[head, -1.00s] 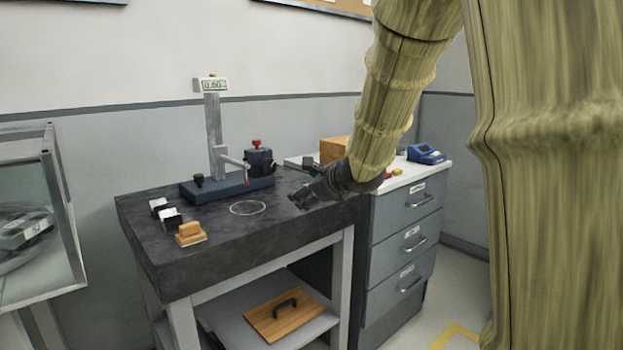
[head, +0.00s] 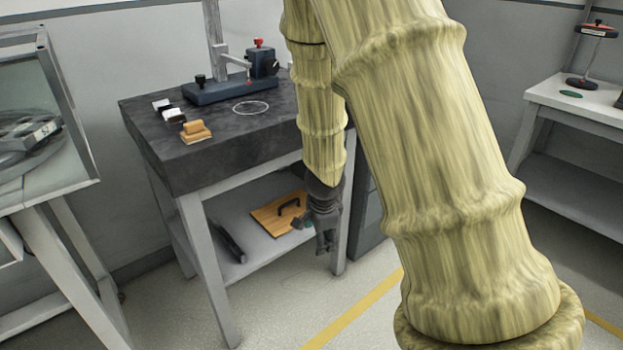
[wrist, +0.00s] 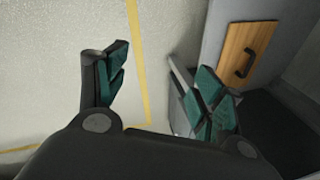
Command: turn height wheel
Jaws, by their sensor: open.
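The measuring stand (head: 228,90) is on the dark stone-topped bench. It has a dark blue base, a grey post, a side arm, a black knob (head: 201,80) at the left and a dark block with a red knob (head: 258,42) at the right. I cannot tell which part is the height wheel. The top of the post is cut off. My gripper (head: 325,248) hangs pointing down in front of the bench's lower right, well below and apart from the stand. In the wrist view my gripper (wrist: 160,90) has its fingers spread with nothing between them.
Small blocks (head: 172,114) and a wooden piece (head: 196,131) are on the bench's left. The lower shelf holds a wooden board with a black handle (head: 283,212). A glass case (head: 45,120) stands left, a white table (head: 580,110) right. Floor in front is open.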

